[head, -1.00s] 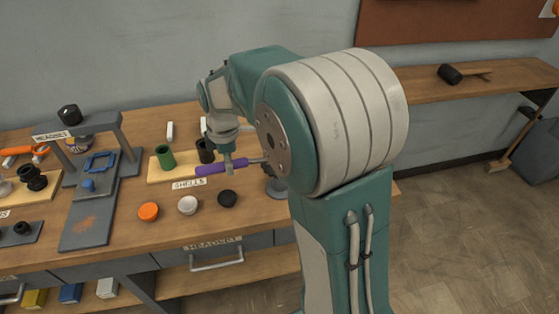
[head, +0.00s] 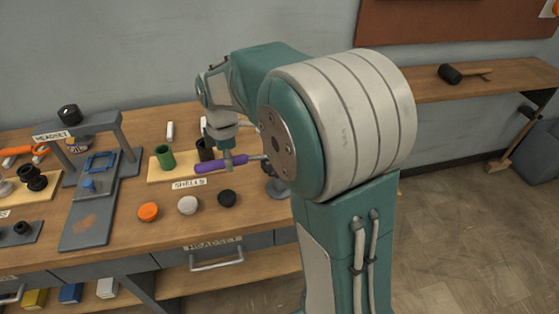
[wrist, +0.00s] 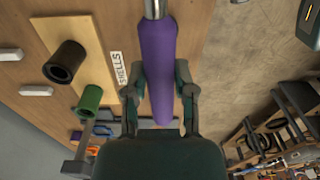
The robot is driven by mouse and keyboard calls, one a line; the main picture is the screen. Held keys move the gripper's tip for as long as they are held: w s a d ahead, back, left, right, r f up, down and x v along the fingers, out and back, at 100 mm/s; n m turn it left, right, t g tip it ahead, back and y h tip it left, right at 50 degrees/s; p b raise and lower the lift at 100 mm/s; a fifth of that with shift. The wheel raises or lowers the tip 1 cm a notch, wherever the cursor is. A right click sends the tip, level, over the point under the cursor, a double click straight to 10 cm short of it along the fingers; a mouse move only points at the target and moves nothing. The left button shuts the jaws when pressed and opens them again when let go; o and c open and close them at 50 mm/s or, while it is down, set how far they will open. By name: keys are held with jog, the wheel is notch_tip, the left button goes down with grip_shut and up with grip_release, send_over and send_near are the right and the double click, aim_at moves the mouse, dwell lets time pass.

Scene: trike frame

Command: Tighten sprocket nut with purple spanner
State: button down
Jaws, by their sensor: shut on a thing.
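The purple spanner (head: 222,162) is held level above the workbench in the head view, its metal shaft pointing right and passing behind my arm. In the wrist view the purple handle (wrist: 158,65) lies between the two fingers, with the metal shaft running out of the top edge. My gripper (wrist: 160,92) is shut on the handle; in the head view my gripper (head: 227,160) is small and partly hidden by the wrist. The spanner's working end is out of sight. I cannot make out the sprocket nut; my arm covers part of the bench there.
A green shell (head: 165,156) and a black shell (head: 205,149) stand on the SHELLS board (head: 160,175). Orange (head: 148,211), white (head: 187,205) and black (head: 227,198) caps lie in front. A grey headset press (head: 92,185) stands left. A mallet (head: 452,75) lies on the right shelf.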

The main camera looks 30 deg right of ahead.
jog(key=shift+r, duration=2.9)
jog(key=shift+s, duration=0.1)
